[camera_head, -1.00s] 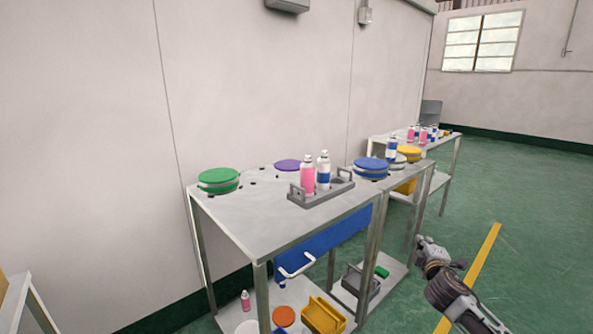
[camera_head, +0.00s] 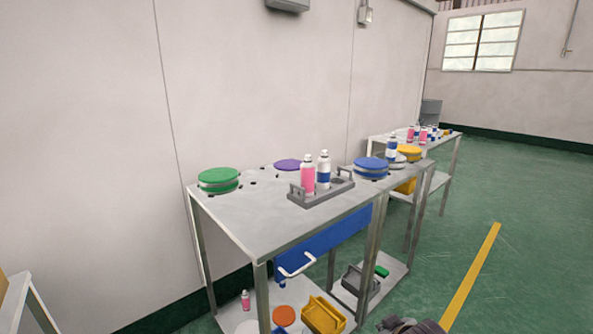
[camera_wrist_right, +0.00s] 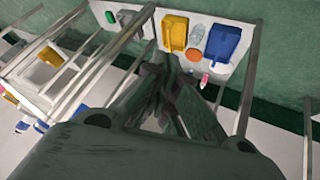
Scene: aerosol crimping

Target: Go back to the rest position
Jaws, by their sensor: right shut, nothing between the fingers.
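My right gripper (camera_wrist_right: 172,75) shows in the wrist view with its fingers together and nothing between them. It hangs clear of the table, with the lower shelf and floor behind it. In the head view only a small part of my right arm shows at the bottom edge; the gripper itself cannot be made out there. My left gripper is not in view.
A metal table (camera_head: 280,222) stands by the wall with a green-lidded round container (camera_head: 218,178) and a grey tray (camera_head: 322,196) holding a pink and a white-blue can. Green floor (camera_head: 530,240) is open at right.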

